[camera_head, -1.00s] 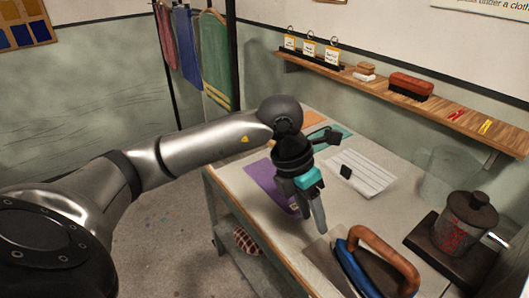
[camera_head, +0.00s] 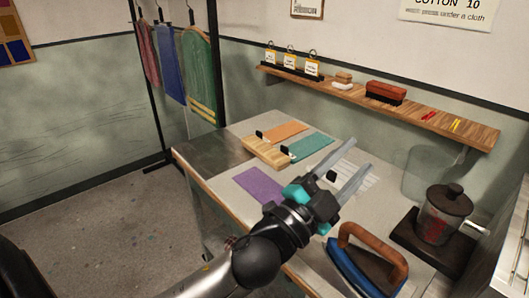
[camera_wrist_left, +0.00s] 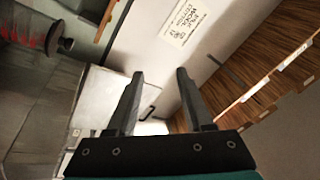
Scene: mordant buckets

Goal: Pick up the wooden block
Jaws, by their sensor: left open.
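A light wooden block (camera_head: 268,153) lies flat on the far left part of the table, beside an orange swatch and a teal swatch. My left gripper (camera_head: 355,153) is open and empty, its fingers pointing away over the table, to the right of the block and apart from it. In the left wrist view its two fingers (camera_wrist_left: 160,75) stand apart with nothing between them. I cannot make out the block in that view. My right gripper is in no view.
A blue iron with a brown handle (camera_head: 368,262) stands near the front right. A lidded jar (camera_head: 441,214) is behind it. A purple swatch (camera_head: 258,186) lies on the table (camera_head: 217,190). A wooden shelf (camera_head: 435,112) on the wall holds a red brush (camera_head: 385,92) and small items.

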